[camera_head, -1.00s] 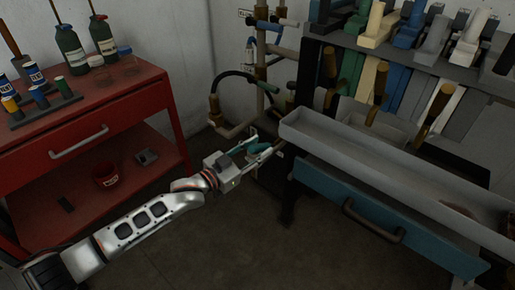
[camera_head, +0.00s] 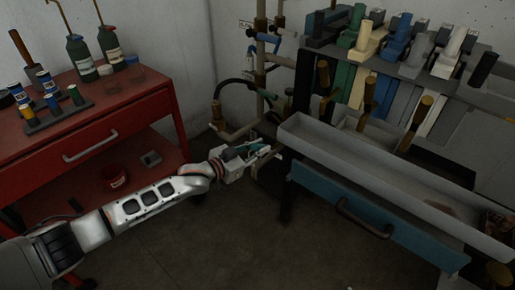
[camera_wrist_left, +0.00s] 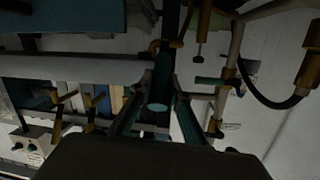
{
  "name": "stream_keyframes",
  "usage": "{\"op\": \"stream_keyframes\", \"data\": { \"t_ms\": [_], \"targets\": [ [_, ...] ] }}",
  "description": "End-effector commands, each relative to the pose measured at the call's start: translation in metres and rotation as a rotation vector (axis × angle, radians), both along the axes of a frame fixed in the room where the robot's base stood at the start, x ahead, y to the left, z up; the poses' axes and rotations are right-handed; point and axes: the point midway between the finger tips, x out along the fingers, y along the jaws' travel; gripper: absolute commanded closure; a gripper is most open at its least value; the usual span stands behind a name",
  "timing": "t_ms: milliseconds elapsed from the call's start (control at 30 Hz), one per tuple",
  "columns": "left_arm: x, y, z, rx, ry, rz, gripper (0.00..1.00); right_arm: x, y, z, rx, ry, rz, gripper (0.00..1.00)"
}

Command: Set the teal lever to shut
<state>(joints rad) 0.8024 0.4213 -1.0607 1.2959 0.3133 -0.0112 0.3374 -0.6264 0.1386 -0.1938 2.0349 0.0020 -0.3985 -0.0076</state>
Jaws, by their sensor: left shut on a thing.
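My left gripper (camera_head: 262,150) reaches from the left to the pipework beside the grey bench, low between the red cabinet and the bench. It is shut on the teal lever, whose rounded teal end (camera_wrist_left: 157,107) shows between the two fingers in the left wrist view. The gripper (camera_wrist_left: 157,112) hides most of the lever, so its exact angle cannot be told. My right gripper is in neither view.
Brown pipes (camera_head: 232,133) with a black hose rise along the wall behind the gripper. A grey trough (camera_head: 370,150) and a teal drawer (camera_head: 375,215) lie close on the right. A red cabinet (camera_head: 130,115) stands left. The floor (camera_head: 230,235) in front is clear.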

Motion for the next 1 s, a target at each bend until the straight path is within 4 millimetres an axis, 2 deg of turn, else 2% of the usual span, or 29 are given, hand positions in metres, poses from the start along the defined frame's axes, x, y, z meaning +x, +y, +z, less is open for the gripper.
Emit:
{"op": "stream_keyframes", "data": {
  "t_ms": [33, 200, 400, 1000],
  "targets": [
    [0.004, -0.001, 0.020, 0.024, 0.009, 0.000, 1.00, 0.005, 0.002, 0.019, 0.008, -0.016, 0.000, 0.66],
    [0.010, -0.004, 0.023, 0.085, 0.097, 0.000, 1.00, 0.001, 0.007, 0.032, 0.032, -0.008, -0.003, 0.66],
    [0.015, -0.008, 0.023, 0.141, 0.180, 0.001, 1.00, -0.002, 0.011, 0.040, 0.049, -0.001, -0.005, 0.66],
    [0.026, -0.017, 0.026, 0.249, 0.334, 0.001, 1.00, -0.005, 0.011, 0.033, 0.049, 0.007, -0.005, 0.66]
  ]
}}
